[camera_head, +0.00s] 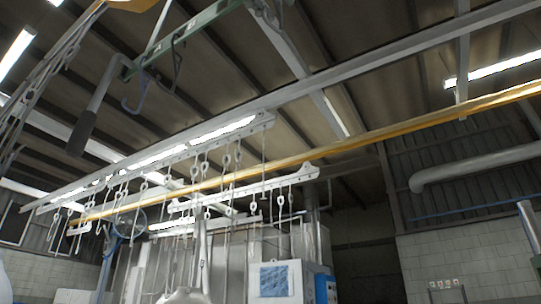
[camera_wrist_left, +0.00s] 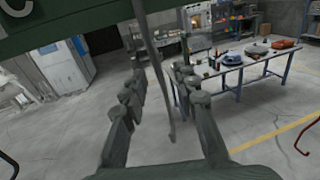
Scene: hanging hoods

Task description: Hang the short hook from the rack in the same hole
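In the left wrist view my left gripper (camera_wrist_left: 160,85) is open, with its two dark fingers apart. A thin grey hook (camera_wrist_left: 157,65) hangs down from the green rack (camera_wrist_left: 75,18) and passes through the gap between the fingers as seen here. I cannot tell whether it touches either finger. In the head view a green rack (camera_head: 200,22) crosses the upper left. A hook (camera_head: 136,97) and another dark bent hook (camera_head: 176,62) hang at it. I cannot tell which is the short one. My right gripper is not in view.
Long white rails (camera_head: 150,155) with many small hooks hang across the middle of the head view, with a yellow beam (camera_head: 400,133) behind. A dark-ended bar (camera_head: 82,132) hangs at the left. Blue-legged tables (camera_wrist_left: 240,62) stand beyond clear floor in the wrist view.

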